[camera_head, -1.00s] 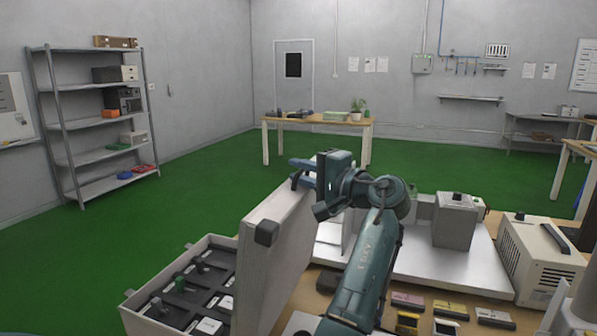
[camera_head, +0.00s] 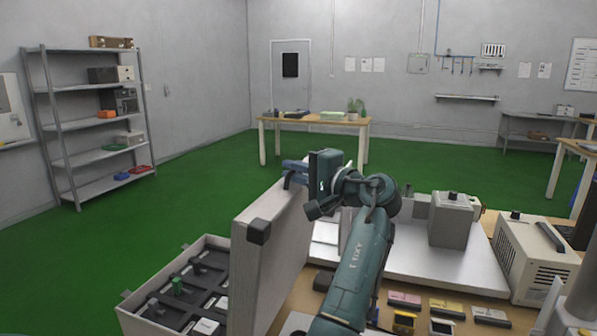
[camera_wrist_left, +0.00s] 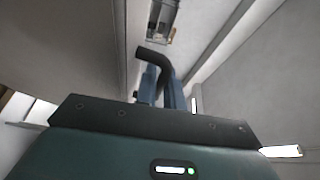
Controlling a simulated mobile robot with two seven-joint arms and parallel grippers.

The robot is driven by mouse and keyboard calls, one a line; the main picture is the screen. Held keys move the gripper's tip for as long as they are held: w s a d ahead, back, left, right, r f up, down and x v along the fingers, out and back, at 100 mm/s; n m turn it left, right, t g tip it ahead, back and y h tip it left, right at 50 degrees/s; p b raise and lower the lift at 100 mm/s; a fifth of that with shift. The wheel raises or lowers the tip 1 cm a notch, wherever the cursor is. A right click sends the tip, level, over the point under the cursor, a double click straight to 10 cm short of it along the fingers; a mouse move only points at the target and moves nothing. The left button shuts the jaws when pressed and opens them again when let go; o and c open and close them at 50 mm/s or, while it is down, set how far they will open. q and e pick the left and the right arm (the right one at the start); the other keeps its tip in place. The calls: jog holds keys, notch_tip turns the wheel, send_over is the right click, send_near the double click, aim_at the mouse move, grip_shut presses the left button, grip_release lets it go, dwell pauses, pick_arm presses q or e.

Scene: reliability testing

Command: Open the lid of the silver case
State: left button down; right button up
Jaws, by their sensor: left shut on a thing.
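The silver case (camera_head: 128,297) stands at the lower left in the head view, with its lid (camera_head: 265,262) raised to near upright on the right side. Its open bottom shows a dark insert with several compartments and small parts. My left gripper (camera_head: 290,168) is at the far top edge of the lid, with its arm coming from the right of the lid. In the left wrist view, the blue fingers (camera_wrist_left: 167,92) are shut on a black curved handle (camera_wrist_left: 153,57). The exact contact is partly hidden. My right gripper is not in view.
A workbench right of the lid holds a white board with a grey box (camera_head: 452,222), a beige instrument (camera_head: 537,258) and several small coloured boxes (camera_head: 450,310). A shelf rack (camera_head: 95,125) and a far table (camera_head: 315,122) stand away across the green floor.

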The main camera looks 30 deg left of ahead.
pick_arm(q)
jog(key=s+a+p, duration=0.2)
jog(key=a, duration=0.9)
jog(key=shift+s+a+r, duration=0.35)
jog(key=shift+s+r, duration=0.05)
jog(key=shift+r, duration=0.05)
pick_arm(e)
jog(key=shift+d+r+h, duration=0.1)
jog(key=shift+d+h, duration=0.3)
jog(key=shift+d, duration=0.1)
pick_arm(q)
jog(key=c, duration=1.8)
grip_release()
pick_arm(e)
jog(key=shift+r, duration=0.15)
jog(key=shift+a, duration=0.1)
pick_arm(q)
jog(key=shift+d, duration=0.1)
